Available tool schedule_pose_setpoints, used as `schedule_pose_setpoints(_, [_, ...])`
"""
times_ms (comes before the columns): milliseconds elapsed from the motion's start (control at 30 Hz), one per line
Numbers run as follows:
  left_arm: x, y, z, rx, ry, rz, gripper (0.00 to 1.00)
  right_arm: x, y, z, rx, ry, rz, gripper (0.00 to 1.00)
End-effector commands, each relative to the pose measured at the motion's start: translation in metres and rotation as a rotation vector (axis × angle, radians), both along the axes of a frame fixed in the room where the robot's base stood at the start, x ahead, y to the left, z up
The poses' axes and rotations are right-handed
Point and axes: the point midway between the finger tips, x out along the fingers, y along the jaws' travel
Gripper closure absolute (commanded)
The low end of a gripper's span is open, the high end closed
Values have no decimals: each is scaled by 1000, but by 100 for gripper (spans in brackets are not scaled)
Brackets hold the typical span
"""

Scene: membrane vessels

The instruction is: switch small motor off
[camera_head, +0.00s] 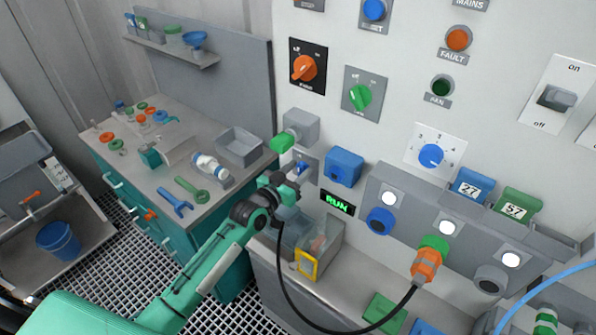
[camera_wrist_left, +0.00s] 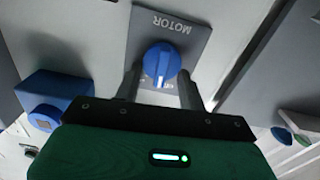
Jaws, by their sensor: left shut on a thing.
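The small motor switch is a blue knob (camera_wrist_left: 161,64) on a grey plate (camera_wrist_left: 190,38) marked MOTOR, which reads upside down in the left wrist view. The white mark on the knob points down in that view, away from the word MOTOR. In the head view the blue knob (camera_head: 302,167) shows just behind my left gripper (camera_head: 289,181). The fingers of my left gripper (camera_wrist_left: 161,88) lie on both sides of the knob and are shut on it. Lettering beside the knob is partly hidden by the fingers. My right gripper is not in view.
A lit green RUN display (camera_head: 337,203) and a blue box (camera_head: 344,167) sit close right of the gripper. A grey box with a green plug (camera_head: 282,143) is just above. A black cable (camera_head: 300,308) hangs below. A clear container (camera_head: 318,243) stands on the ledge underneath.

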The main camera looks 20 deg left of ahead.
Motion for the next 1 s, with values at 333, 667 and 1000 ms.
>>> schedule_pose_setpoints(333, [1, 3, -2, -261, 98, 1, 82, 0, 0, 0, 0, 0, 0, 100])
schedule_pose_setpoints(667, [1, 5, -3, -397, 148, 1, 82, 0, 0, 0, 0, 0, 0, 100])
schedule_pose_setpoints(1000, [1, 5, -3, -429, 159, 1, 82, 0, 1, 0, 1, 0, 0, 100])
